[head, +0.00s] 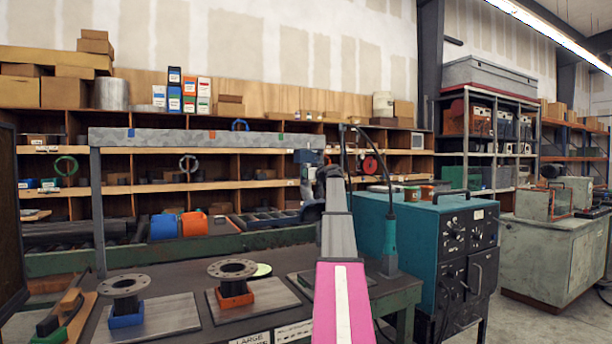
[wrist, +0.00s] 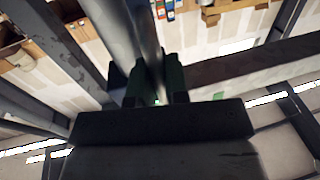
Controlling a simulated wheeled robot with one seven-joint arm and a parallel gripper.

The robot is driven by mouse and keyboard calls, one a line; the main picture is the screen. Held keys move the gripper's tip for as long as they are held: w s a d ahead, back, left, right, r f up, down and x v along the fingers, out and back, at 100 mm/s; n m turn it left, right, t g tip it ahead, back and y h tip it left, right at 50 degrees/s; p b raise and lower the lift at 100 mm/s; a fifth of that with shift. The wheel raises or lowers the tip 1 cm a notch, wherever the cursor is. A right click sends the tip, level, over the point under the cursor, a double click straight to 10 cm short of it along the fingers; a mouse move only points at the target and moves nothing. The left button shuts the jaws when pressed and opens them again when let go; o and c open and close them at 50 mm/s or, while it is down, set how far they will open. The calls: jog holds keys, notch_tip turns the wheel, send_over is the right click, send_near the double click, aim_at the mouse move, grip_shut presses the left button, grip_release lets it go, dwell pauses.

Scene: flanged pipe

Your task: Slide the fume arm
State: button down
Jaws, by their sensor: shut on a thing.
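In the wrist view, my gripper (wrist: 157,88) is shut on a smooth grey tube (wrist: 125,35), which I take for part of the fume arm. In the head view my gripper is mostly hidden behind my own arm, near the beam's right end.
Two dark flanged pipes (head: 125,290) (head: 233,275) stand in blue and orange holders on the bench below the beam. A teal cabinet (head: 425,240) and a teal hand tool (head: 390,240) on a cable stand right of my arm. Loaded shelves (head: 170,187) fill the back.

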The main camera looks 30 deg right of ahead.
jog(key=c, duration=1.1)
grip_release()
jog(key=shift+c, duration=0.2)
jog(key=shift+s, duration=0.15)
jog(key=s+d, duration=0.2)
jog(key=s, duration=0.8)
jog(key=shift+s, duration=0.15)
